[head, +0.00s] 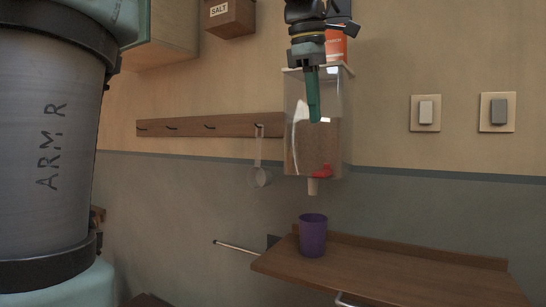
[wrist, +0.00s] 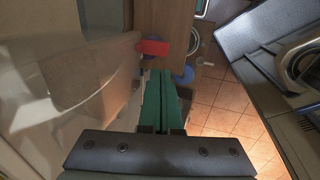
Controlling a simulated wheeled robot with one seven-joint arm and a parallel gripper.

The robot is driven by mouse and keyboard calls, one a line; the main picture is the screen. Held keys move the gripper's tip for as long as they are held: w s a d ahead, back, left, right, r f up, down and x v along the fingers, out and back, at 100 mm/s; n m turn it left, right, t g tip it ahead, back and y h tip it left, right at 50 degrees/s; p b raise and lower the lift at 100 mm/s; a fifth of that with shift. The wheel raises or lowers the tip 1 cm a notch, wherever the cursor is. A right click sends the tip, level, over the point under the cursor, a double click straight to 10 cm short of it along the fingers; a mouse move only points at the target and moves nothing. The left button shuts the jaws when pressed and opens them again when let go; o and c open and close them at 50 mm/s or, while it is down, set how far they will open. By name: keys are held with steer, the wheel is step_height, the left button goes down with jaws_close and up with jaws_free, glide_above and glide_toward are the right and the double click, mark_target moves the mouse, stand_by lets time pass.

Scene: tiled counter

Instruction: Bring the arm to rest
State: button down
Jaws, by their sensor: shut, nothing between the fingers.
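My gripper (head: 314,118) hangs pointing down in the head view, in front of the clear wall dispenser (head: 332,135). Its green fingers are shut with nothing between them. They also show closed together in the wrist view (wrist: 166,75), beside the dispenser's clear wall. I cannot tell whether the fingers touch the dispenser. The upper part of my arm above the gripper runs out of the head view at the top.
A purple cup (head: 313,236) stands on the wooden shelf (head: 400,274) below the dispenser's spout (head: 313,186). A measuring cup (head: 260,176) hangs from the hook rail (head: 210,126). A salt box (head: 229,18) is at the upper left. Two switches (head: 425,113) are at right.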

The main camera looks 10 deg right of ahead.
steer(key=w+a+f+m+y+p, duration=0.15)
steer(key=w+a+f, duration=0.35)
steer(key=f, duration=0.5)
steer(key=w+a+f+m+h+b, duration=0.1)
steer(key=w+a+f+m, duration=0.2)
steer(key=a+f, duration=0.55)
steer(key=s+a+f+m, duration=0.3)
steer(key=a+f, duration=0.4)
steer(key=f, duration=0.3)
steer(key=s+a+f+m+y+p, duration=0.1)
steer(key=s+a+f+m, duration=0.2)
steer(key=s+a+f, duration=0.3)
step_height(320, 180, down, 4)
steer(key=shift+s+a+r+g, duration=0.15)
steer(key=shift+s+a+g, duration=0.15)
steer(key=shift+a, duration=0.7)
steer(key=shift+w, duration=0.1)
